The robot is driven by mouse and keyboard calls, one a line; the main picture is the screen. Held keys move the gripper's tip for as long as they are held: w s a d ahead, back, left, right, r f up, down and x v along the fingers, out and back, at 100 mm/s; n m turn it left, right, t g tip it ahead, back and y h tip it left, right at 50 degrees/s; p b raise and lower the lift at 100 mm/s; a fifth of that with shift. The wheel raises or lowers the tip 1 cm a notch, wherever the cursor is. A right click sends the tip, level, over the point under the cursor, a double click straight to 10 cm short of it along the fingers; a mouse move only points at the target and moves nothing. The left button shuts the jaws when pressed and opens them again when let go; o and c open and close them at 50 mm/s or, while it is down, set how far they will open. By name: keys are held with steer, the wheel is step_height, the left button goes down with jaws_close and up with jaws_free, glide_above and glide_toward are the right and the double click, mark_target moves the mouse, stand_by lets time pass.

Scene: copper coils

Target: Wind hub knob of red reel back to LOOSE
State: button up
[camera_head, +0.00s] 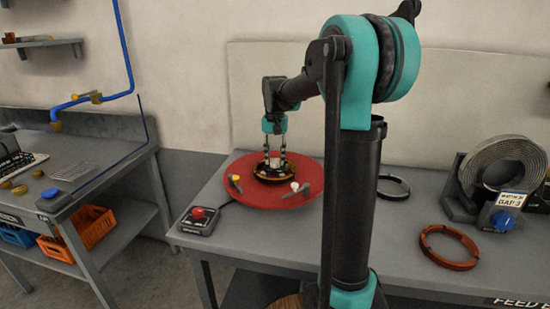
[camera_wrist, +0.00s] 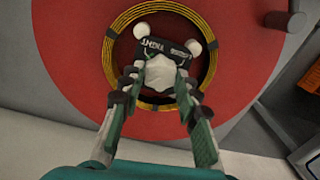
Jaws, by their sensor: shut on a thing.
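The red reel (camera_head: 258,199) lies flat on the grey workbench as a wide red disc. A copper-coloured coil (camera_wrist: 112,73) rings its dark hub in the wrist view. The pale hub knob (camera_wrist: 160,75) sits at the centre, faceted, beside a dark plate (camera_wrist: 146,47) that reads TIGHT upside down. A second word on the plate is too small to read surely. My gripper (camera_wrist: 158,88) comes down over the hub with its two fingers shut on opposite sides of the knob. In the head view my gripper (camera_head: 275,161) stands upright over the hub.
Grey arms with a yellow knob (camera_head: 235,178) and a white knob (camera_head: 294,186) sit at the reel's edge. A red-button box (camera_head: 198,214) stands front left. A black ring (camera_head: 407,184), a copper ring (camera_head: 449,248) and a grey coil on a stand (camera_head: 475,163) lie to the right.

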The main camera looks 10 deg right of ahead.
mark_target(275, 160)
steer(key=n, duration=1.1)
steer(key=shift+n, duration=2.1)
steer(key=o, duration=1.2)
steer(key=shift+c, duration=0.2)
step_height(275, 160, up, 12)
